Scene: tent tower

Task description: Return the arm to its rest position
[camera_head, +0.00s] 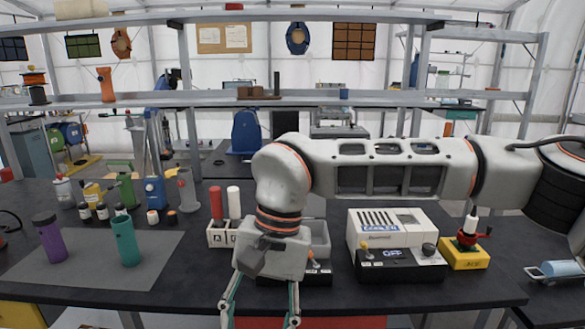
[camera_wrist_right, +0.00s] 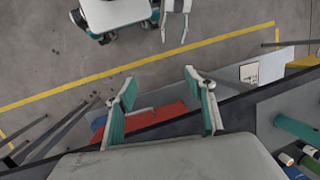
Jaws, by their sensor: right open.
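My right arm reaches in from the right in the head view and bends down over the bench's front edge. My right gripper (camera_head: 260,316) hangs at the bottom of that view, its fingers apart with nothing between them. The right wrist view shows the same gripper (camera_wrist_right: 160,103) with its two teal pads well apart, over the bench edge and the floor. A pale two-pronged part at the top of the right wrist view looks like my left gripper (camera_wrist_right: 175,25), small and partly cut off. My left arm does not show in the head view.
The dark bench holds a purple bottle (camera_head: 50,238) and a teal bottle (camera_head: 125,241) on a grey mat (camera_head: 78,262). A white box-shaped device (camera_head: 385,222) and a yellow-based item (camera_head: 463,254) stand at the right. A shelf (camera_head: 300,101) spans behind.

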